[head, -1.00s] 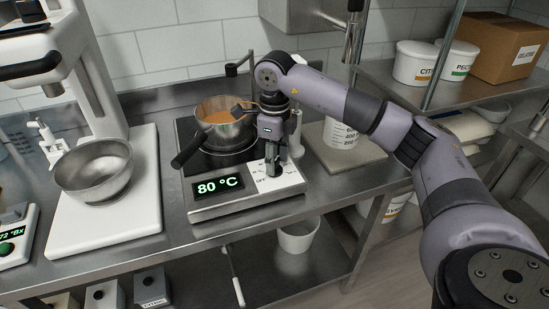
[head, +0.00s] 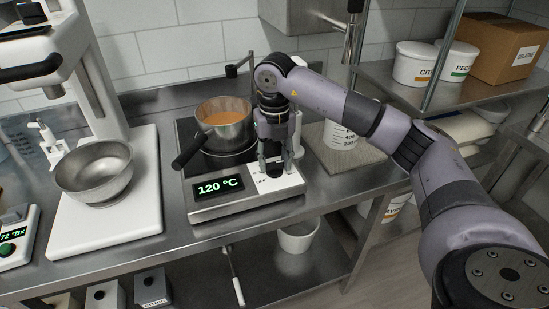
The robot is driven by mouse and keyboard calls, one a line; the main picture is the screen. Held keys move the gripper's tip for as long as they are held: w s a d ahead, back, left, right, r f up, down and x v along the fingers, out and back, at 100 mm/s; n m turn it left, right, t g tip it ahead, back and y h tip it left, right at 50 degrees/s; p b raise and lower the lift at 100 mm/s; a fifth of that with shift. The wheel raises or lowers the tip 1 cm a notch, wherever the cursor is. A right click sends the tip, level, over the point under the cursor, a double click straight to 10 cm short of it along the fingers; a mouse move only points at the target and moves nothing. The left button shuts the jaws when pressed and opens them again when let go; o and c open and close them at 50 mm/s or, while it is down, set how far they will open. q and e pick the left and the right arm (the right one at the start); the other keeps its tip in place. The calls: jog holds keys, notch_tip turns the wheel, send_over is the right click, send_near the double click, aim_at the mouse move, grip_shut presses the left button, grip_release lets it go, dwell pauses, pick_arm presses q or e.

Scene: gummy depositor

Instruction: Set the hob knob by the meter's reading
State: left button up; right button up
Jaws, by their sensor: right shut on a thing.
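The hob (head: 240,203) stands on the steel counter, and its green display (head: 217,188) reads 120 °C. A steel pot (head: 226,134) with orange-brown liquid sits on its dark top, its black handle pointing to the lower left. My right gripper (head: 272,172) points down at the white control panel (head: 292,184) on the right of the hob front. It is shut on the hob knob, which the fingers mostly hide. The meter (head: 14,240) at the left edge is cut off; its display shows "72 °Bx". My left gripper is out of view.
A steel bowl (head: 95,172) rests on a white mixer stand (head: 135,215) to the left. Tubs (head: 416,64) and a cardboard box (head: 499,48) are on the right shelf.

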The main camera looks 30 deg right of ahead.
aim_at(275, 163)
jog(key=shift+r+m, duration=0.15)
jog(key=shift+m, duration=1.55)
jog(key=shift+w, duration=0.1)
jog(key=o, duration=1.2)
jog(key=shift+c, duration=0.2)
notch_tip(275, 163, up, 12)
jog(key=shift+f, duration=0.2)
